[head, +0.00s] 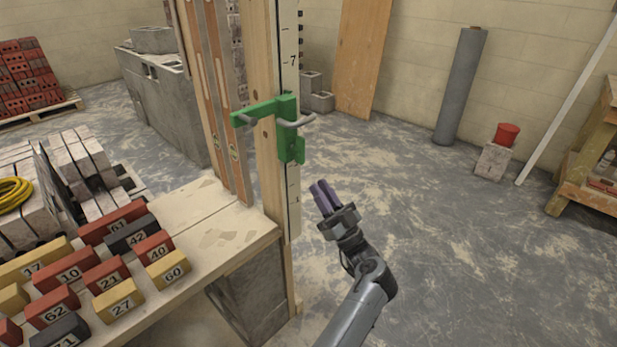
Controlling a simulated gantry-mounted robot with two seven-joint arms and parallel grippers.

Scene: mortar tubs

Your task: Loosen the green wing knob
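A green bracket (286,118) is fixed around the upright wooden post with the white measuring scale (291,60). A green wing-like piece (299,150), apparently the wing knob, sticks out at the bracket's lower right; its exact shape is too small to tell. My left gripper (319,188) has purple fingers and is in front of the floor, below and to the right of this piece, apart from it in the picture. Its fingers lie close together, and I cannot tell whether a gap is between them. Nothing shows between them. My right gripper is not in view.
Numbered red, yellow and dark blocks (107,272) lie on the bench (222,232) at the left. Grey curved prongs (293,122) stick out from the bracket. The floor right of the post is open.

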